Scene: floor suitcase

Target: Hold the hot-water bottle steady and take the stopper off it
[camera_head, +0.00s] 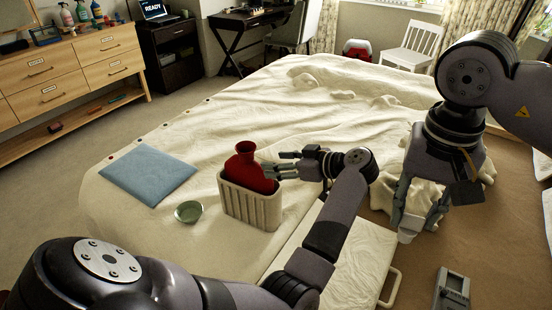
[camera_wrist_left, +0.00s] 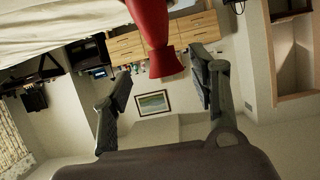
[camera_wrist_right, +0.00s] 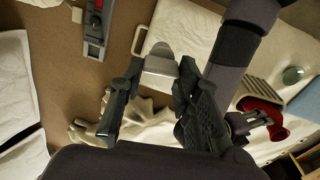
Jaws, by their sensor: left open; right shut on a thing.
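The red hot-water bottle (camera_head: 246,170) stands upright in a cream ribbed holder (camera_head: 250,205) on the bed. Its flared mouth shows no stopper; in the left wrist view the red neck (camera_wrist_left: 152,25) and mouth appear upside down. My left gripper (camera_head: 272,164) is open at the right side of the bottle, with its fingers either side of the neck in the wrist view; I cannot tell whether they touch it. My right gripper (camera_head: 408,218), away to the right, is shut on a pale grey rounded piece (camera_wrist_right: 160,64), which looks like the stopper.
A green bowl (camera_head: 188,212) and a blue mat (camera_head: 148,174) lie left of the holder. A crumpled cream cloth (camera_head: 478,172) lies behind my right gripper. A white padded panel with a handle (camera_head: 389,288) and a grey device (camera_head: 452,289) are in front.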

